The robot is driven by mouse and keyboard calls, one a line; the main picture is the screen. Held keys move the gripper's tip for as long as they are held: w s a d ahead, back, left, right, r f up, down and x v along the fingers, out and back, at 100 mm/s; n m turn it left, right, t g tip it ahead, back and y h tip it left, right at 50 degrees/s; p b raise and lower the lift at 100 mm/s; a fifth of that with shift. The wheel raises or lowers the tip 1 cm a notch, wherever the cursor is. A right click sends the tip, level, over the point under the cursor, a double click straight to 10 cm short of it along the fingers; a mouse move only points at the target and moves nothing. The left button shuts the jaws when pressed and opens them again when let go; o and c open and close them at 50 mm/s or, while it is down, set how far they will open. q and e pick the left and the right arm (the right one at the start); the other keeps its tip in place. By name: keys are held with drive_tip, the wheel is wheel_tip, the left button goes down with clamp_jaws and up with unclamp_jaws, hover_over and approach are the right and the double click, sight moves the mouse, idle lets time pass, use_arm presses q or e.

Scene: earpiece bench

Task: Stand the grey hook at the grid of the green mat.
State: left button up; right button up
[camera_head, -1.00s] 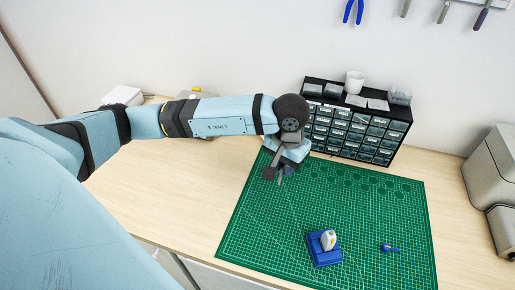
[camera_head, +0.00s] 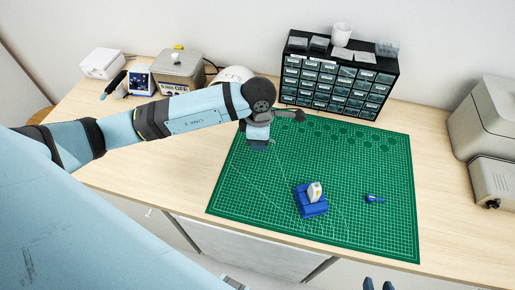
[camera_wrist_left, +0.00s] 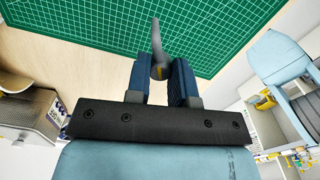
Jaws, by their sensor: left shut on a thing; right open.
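My left gripper (camera_head: 261,147) hangs over the back left part of the green mat (camera_head: 245,185). In the left wrist view its blue fingers (camera_wrist_left: 161,76) are shut on the grey hook (camera_wrist_left: 157,42), a slim, slightly curved grey piece with a yellowish patch near its base. The hook points out past the fingertips, with the mat's printed grid behind it.
A blue block with a white earpiece (camera_head: 314,191) stands on the mat. A small blue item (camera_head: 373,198) lies to its right. A black drawer cabinet (camera_head: 335,82) stands behind the mat. A metal box (camera_head: 178,72) is at the back left, and grey machines (camera_head: 485,125) are at right.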

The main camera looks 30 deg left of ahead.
sight(257, 170)
use_arm(q)
drive_tip(key=n, duration=0.2)
drive_tip(key=f+n, duration=0.1)
drive_tip(key=n, duration=0.1)
drive_tip(key=f+n, duration=0.1)
drive_tip(key=n, duration=0.1)
drive_tip(key=shift+s+f+n, duration=0.2)
drive_tip(key=shift+s+n, duration=0.05)
drive_tip(key=shift+n, duration=0.05)
drive_tip(key=n, duration=0.2)
drive_tip(key=f+n, duration=0.1)
drive_tip(key=n, duration=0.1)
drive_tip(key=shift+s+f, duration=0.2)
drive_tip(key=shift+f+b, duration=0.9)
drive_tip(key=shift+f, duration=0.2)
wheel_tip(257, 170, down, 4)
drive_tip(key=b, duration=0.3)
drive_tip(key=shift+f, duration=0.2)
drive_tip(key=shift+f+b, duration=0.4)
drive_tip(key=shift+f+b, duration=0.35)
drive_tip(key=shift+f, duration=0.05)
drive_tip(key=o, duration=0.9)
